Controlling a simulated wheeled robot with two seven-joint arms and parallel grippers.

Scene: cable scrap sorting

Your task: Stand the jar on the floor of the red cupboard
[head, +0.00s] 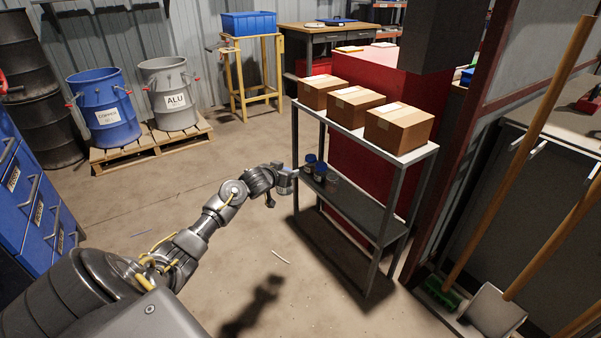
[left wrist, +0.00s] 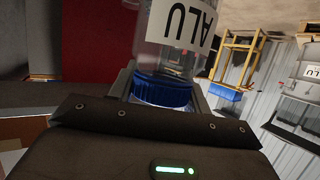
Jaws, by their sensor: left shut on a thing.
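My left gripper (head: 283,181) is shut on a clear jar with a blue lid (left wrist: 162,92) and a white label reading ALU (left wrist: 187,22). In the left wrist view the fingers sit on both sides of the lid end. In the head view the gripper is at the left end of the grey shelf rack, and the jar is small and hard to make out. A large red block, seemingly the red cupboard (head: 367,130), stands behind the rack; red also shows in the left wrist view (left wrist: 100,38). Its opening and floor are hidden. My right gripper is not in view.
The rack (head: 372,217) carries several cartons (head: 398,128) on top and jars with dark blue lids (head: 310,160) on its lower shelf. The floor left of the rack is mostly clear.

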